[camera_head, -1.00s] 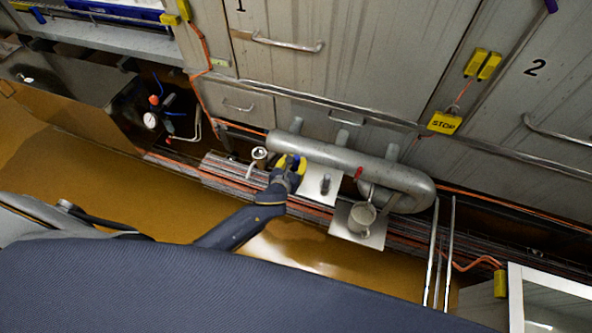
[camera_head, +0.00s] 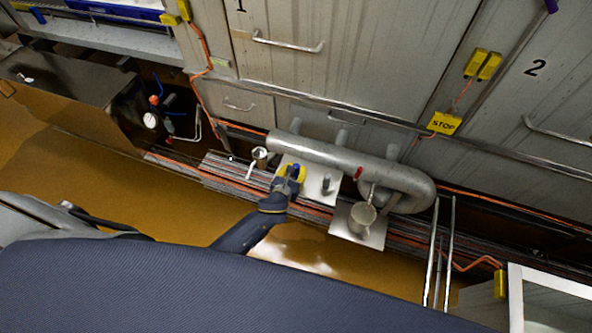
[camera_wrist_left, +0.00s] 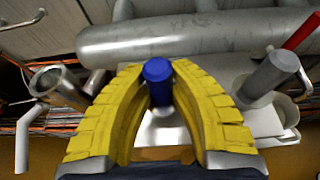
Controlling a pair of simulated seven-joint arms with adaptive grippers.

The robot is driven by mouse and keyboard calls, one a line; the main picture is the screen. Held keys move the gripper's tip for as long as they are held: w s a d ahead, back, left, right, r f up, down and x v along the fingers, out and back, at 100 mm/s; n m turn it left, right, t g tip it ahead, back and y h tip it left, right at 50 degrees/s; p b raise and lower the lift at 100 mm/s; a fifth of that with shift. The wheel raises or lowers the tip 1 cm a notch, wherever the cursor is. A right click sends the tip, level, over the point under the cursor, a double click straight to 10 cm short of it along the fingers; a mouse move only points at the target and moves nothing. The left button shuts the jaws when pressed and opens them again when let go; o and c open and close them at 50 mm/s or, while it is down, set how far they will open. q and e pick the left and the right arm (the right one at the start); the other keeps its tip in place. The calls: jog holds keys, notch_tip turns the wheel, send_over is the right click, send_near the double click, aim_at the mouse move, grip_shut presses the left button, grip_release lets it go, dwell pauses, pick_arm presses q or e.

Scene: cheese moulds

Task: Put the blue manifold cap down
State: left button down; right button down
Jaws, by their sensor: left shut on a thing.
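The blue manifold cap (camera_head: 296,168) is between the yellow fingers of my left gripper (camera_head: 289,173). In the left wrist view, the blue cap (camera_wrist_left: 158,70) stands roughly upright between the curved fingertips (camera_wrist_left: 158,78), which are shut on it. The gripper is over the left part of a pale metal plate (camera_head: 318,192) beside the manifold pipe (camera_head: 320,153). I cannot tell whether the cap touches the plate. An open pipe stub (camera_head: 260,154) is left of the gripper; it also shows in the wrist view (camera_wrist_left: 55,82). My right gripper is not in view.
A grey cylinder (camera_head: 326,183) stands on the plate, right of the gripper. Further right, a metal cup (camera_head: 362,215) sits on another plate (camera_head: 345,234). A red lever (camera_head: 359,174) is on the pipe.

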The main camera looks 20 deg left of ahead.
pick_arm(q)
jog(key=c, duration=1.3)
grip_release()
jog(key=shift+f, duration=0.1)
